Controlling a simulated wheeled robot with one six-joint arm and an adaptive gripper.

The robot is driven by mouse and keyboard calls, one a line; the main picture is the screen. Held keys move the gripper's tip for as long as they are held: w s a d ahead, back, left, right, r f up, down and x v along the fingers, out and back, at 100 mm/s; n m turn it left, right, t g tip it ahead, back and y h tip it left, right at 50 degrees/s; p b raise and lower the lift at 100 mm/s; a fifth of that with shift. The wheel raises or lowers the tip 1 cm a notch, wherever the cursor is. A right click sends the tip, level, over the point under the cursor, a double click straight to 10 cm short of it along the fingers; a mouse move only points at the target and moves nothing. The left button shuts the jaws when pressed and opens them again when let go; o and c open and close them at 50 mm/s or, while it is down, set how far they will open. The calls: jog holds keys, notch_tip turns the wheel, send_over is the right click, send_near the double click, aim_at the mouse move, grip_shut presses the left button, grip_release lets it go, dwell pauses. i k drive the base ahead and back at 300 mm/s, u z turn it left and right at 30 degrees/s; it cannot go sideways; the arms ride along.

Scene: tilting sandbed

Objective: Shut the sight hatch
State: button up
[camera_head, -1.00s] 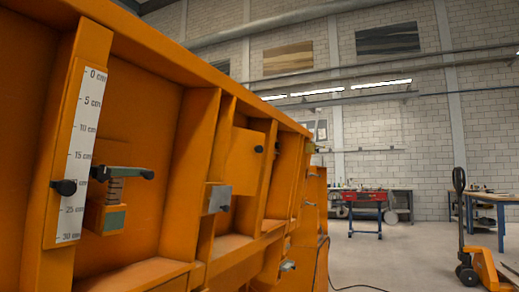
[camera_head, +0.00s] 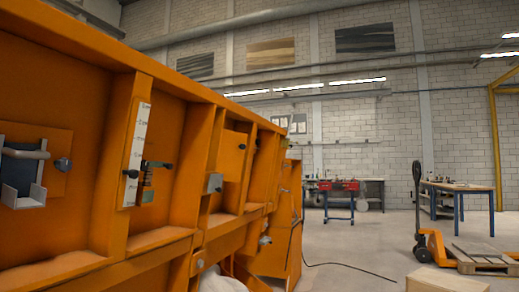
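The long orange sandbed wall (camera_head: 177,110) fills the left half of the view and recedes to the right. A plain orange panel (camera_head: 233,156) with a small black knob sits in one of its far bays. It looks like the sight hatch, and it seems to stand at an angle to the wall, but I cannot tell surely how far open it is. My gripper is not in view.
A white scale (camera_head: 136,155) and a spring-loaded lever (camera_head: 148,182) are on the wall. A metal bracket (camera_head: 22,180) is at left. A cardboard box (camera_head: 445,281), pallet truck (camera_head: 430,247) and cable (camera_head: 350,267) are at right. Open floor lies between.

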aim_at(232, 144)
jog(key=z, duration=1.95)
jog(key=i, duration=5.6)
jog(key=u, duration=3.95)
jog(key=i, duration=2.35)
jog(key=u, duration=0.05)
